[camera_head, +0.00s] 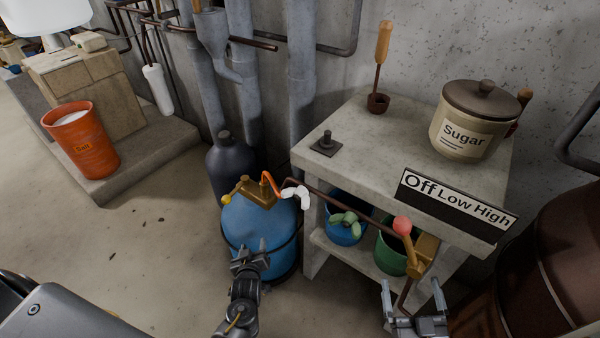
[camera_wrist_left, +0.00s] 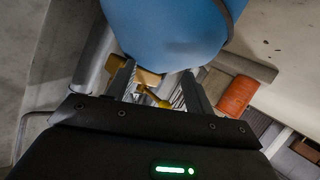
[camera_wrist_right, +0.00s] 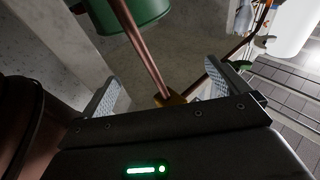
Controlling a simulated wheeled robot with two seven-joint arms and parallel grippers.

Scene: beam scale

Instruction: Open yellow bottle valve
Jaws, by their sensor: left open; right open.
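A blue bottle (camera_head: 255,235) stands on the floor left of the stone table, with a brass valve block (camera_head: 258,190) on top. A yellow knob (camera_head: 226,199) on a short lever sticks out of the block to the left. My left gripper (camera_head: 249,250) is open in front of the bottle, below the valve in the picture. In the left wrist view the blue bottle (camera_wrist_left: 170,28) fills the top, and the brass and yellow valve (camera_wrist_left: 150,85) shows between the fingers; its distance is unclear. My right gripper (camera_head: 412,290) is open and empty below the red-knobbed burner valve (camera_head: 403,226).
The stone table (camera_head: 390,150) carries a sugar jar (camera_head: 468,122) and an Off/Low/High sign (camera_head: 455,204). A pipe (camera_head: 345,205) runs from the bottle to the burner valve. A brown barrel (camera_head: 545,265) stands at right.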

